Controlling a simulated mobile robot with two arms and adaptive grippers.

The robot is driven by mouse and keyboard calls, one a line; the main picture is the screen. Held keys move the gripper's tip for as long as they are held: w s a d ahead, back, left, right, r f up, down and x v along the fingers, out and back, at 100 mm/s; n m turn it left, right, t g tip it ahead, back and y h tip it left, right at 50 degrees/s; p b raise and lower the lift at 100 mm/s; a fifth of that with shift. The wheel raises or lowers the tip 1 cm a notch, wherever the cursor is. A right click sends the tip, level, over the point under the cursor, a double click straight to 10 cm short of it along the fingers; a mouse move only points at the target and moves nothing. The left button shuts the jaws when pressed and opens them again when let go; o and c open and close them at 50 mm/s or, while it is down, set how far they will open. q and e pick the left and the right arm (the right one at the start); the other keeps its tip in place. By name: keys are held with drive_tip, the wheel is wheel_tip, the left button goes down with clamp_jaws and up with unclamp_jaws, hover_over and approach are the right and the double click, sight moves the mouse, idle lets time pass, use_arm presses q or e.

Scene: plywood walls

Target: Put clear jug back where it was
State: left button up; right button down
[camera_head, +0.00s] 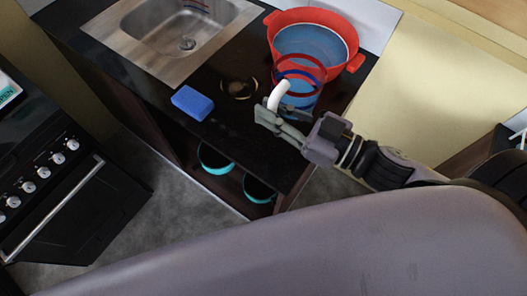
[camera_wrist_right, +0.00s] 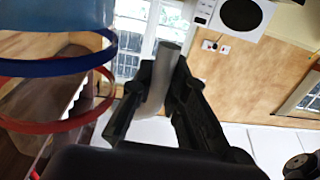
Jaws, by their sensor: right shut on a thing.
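The clear jug (camera_head: 302,98) has a red band, a blue band and a white handle (camera_head: 278,96). It is over the right part of the black counter, in front of the red pot in the head view. My right gripper (camera_head: 272,112) is shut on the handle. In the right wrist view the gripper (camera_wrist_right: 162,85) has the handle between its fingers, and the banded jug (camera_wrist_right: 50,95) fills the left side. I cannot tell whether the jug rests on the counter or is held just above it. My left gripper is not in view.
A red pot (camera_head: 357,62) stands at the counter's back right. A blue sponge (camera_head: 192,103) and a dark round object (camera_head: 239,88) lie left of the jug. A steel sink (camera_head: 150,57) is farther left. Teal-rimmed bowls (camera_head: 214,160) sit on the shelf below. The counter (camera_head: 226,126) is bare at its front.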

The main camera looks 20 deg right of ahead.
drive_tip(key=f, duration=0.9)
drive_tip(key=f+b, duration=0.1)
drive_tip(key=f, duration=0.4)
drive_tip(key=shift+d+f, duration=0.3)
drive_tip(key=shift+f, duration=0.05)
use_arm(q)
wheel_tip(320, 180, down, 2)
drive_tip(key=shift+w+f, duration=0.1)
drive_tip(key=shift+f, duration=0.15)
use_arm(e)
drive_tip(key=shift+f, duration=0.15)
drive_tip(key=shift+f, duration=0.25)
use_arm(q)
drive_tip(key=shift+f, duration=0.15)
use_arm(e)
drive_tip(key=c, duration=1.6)
unclamp_jaws()
